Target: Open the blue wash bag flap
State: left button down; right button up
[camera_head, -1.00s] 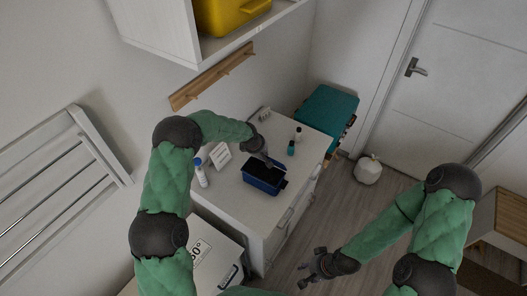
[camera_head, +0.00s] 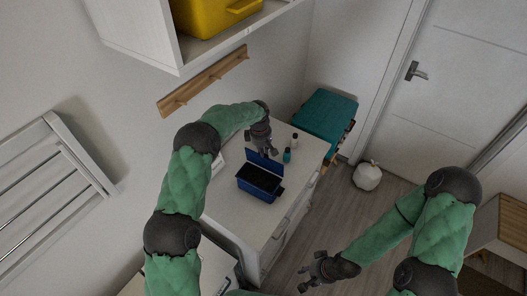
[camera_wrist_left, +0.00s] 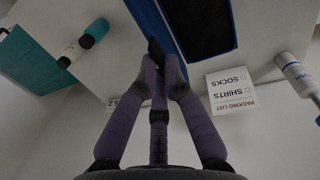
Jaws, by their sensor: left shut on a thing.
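The blue wash bag (camera_head: 260,190) sits on the white cabinet top, its dark inside showing. Its blue flap (camera_head: 262,163) stands up along the bag's back edge. In the left wrist view the flap (camera_wrist_left: 152,18) is a blue strip beside the dark opening. My left gripper (camera_head: 265,150) is above the flap; in the left wrist view its fingers (camera_wrist_left: 158,65) are closed together at the flap's edge, partly hiding what they pinch. My right gripper (camera_head: 308,272) is empty, fingers spread, over the floor well away from the bag.
Teal and white small bottles (camera_head: 287,156) stand right of the flap. A packing list card (camera_wrist_left: 232,88) and a white bottle (camera_wrist_left: 296,72) show in the left wrist view. A yellow bin (camera_head: 215,15) sits on the shelf above; a peg rail (camera_head: 205,80) is on the wall.

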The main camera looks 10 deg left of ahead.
pick_arm(q)
jog(key=shift+w, duration=0.1)
dwell(0.7)
jog(key=c, duration=1.3)
grip_release()
jog(key=r, duration=0.8)
jog(key=s+r, duration=0.1)
jog(key=r, duration=0.2)
jog(key=shift+a+r, duration=0.35)
jog(key=shift+r, duration=0.05)
